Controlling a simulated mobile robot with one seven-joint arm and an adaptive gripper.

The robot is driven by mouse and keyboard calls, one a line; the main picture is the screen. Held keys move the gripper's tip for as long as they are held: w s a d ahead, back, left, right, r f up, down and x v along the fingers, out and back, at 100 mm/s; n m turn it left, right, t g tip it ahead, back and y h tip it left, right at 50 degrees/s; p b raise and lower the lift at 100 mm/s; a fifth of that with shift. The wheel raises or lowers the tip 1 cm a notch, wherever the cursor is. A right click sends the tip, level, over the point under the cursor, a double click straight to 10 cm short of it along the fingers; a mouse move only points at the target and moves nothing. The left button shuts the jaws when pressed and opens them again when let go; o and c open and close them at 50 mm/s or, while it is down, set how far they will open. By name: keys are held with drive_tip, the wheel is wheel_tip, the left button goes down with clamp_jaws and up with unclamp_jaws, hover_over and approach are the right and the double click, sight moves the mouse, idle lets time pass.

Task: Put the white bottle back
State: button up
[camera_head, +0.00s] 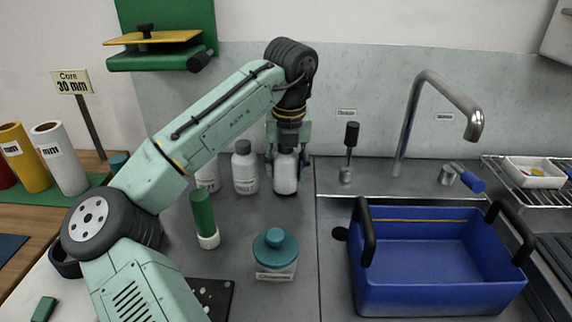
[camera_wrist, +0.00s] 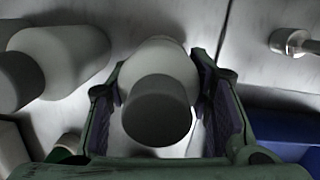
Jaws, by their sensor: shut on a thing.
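The white bottle (camera_head: 286,176) is upright at the back of the grey counter, near the splashback, with my gripper (camera_head: 288,154) around its upper part. In the wrist view the bottle (camera_wrist: 168,58), with its dark grey cap, is between the two fingers of my gripper (camera_wrist: 162,112). The gripper is shut on it. The cap is hidden by the gripper in the head view. I cannot tell whether the bottle's base touches the counter.
Another white bottle with a grey cap (camera_head: 244,172) stands just left, also in the wrist view (camera_wrist: 62,58), with a further white bottle (camera_head: 207,176) beside it. A green-topped cylinder (camera_head: 203,215), a teal-lidded jar (camera_head: 276,252), a blue basin (camera_head: 440,296) and a tap (camera_head: 408,120) are nearby.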

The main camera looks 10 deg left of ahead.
drive_tip(key=shift+f, duration=0.3)
drive_tip(key=o, duration=1.5)
drive_tip(key=shift+o, duration=0.2)
